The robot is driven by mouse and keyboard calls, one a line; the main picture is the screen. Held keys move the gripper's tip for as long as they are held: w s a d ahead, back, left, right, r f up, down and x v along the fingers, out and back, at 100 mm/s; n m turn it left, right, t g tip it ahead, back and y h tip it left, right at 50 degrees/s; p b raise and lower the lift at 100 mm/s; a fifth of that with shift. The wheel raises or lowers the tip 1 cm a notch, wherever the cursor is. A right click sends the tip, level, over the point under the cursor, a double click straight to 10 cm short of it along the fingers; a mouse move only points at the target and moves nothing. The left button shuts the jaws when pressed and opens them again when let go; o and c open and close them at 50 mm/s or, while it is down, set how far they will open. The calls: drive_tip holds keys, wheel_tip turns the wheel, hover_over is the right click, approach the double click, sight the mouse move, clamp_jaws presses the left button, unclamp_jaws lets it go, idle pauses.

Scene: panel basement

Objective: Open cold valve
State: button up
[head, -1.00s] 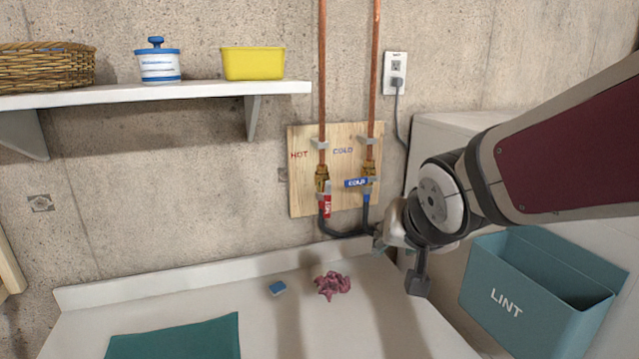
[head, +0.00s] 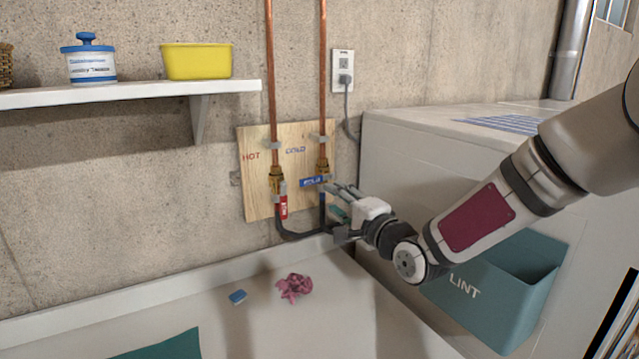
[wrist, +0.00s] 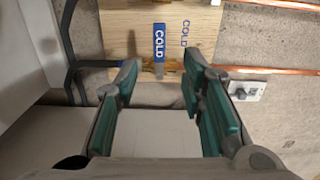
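The cold valve has a blue lever (head: 313,181) marked COLD, lying crosswise to its vertical copper pipe (head: 323,90). In the wrist view the blue lever (wrist: 159,42) shows ahead, between the lines of the two fingers and beyond their tips. My gripper (head: 340,210) is just right of and slightly below the valve, pointing toward the board. In the wrist view my gripper (wrist: 160,74) is open with teal pads, and nothing is between them. The lever appears apart from both fingers.
The hot valve's red lever (head: 283,207) hangs along its pipe on the wooden board (head: 256,190). A black hose (head: 300,236) loops below. A white appliance (head: 420,145) and a teal LINT bin (head: 500,300) stand right. A pink cloth (head: 293,287) and blue sponge (head: 237,296) lie below.

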sight(310, 182)
drive_tip(key=x, duration=1.3)
drive_tip(key=shift+a, duration=0.1)
clamp_jaws()
